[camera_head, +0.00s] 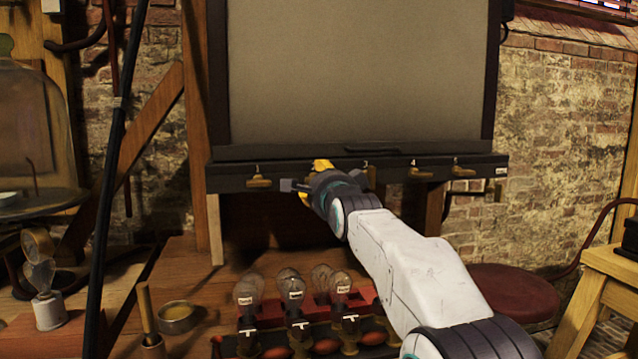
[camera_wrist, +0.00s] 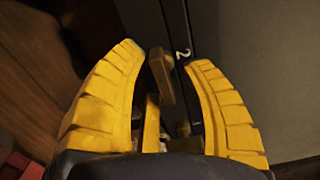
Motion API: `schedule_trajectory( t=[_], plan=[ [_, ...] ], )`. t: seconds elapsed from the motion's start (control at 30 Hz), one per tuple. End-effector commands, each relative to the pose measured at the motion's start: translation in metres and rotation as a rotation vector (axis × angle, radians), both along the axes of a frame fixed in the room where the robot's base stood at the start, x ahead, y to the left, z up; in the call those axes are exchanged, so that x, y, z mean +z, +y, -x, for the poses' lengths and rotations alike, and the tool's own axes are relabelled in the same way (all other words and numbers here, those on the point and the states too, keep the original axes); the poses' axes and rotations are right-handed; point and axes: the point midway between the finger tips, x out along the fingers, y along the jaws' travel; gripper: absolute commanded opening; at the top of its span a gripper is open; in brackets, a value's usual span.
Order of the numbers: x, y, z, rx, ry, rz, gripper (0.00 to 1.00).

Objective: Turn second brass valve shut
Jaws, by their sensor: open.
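The second brass valve (camera_wrist: 162,76) shows in the wrist view beside a white "2" on a dark rail. Its brass handle stands between the two yellow fingers of my gripper (camera_wrist: 166,54), with a gap to each finger. A brighter brass-coloured piece (camera_wrist: 152,126) lies closer to the palm; I cannot tell whether it belongs to the valve. In the head view my gripper (camera_head: 311,180) is at the dark rail and hides the second valve. My gripper is open and holds nothing.
Other brass valves sit on the dark rail (camera_head: 232,184): one to the left (camera_head: 259,182), several to the right, including one (camera_head: 420,172). Below stand glass bulbs (camera_head: 291,288) on a red rack, a round metal dish (camera_head: 176,317) and a red stool (camera_head: 513,293).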

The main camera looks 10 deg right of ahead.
Motion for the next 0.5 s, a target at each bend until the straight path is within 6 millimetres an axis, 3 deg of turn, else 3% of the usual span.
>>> schedule_trajectory(
  t=[0.27,0.5],
  plan=[
    [0.001,0.0,0.008,0.0,-0.001,0.0,0.44],
    [0.001,0.0,0.036,0.0,-0.001,0.0,0.44]
  ],
)
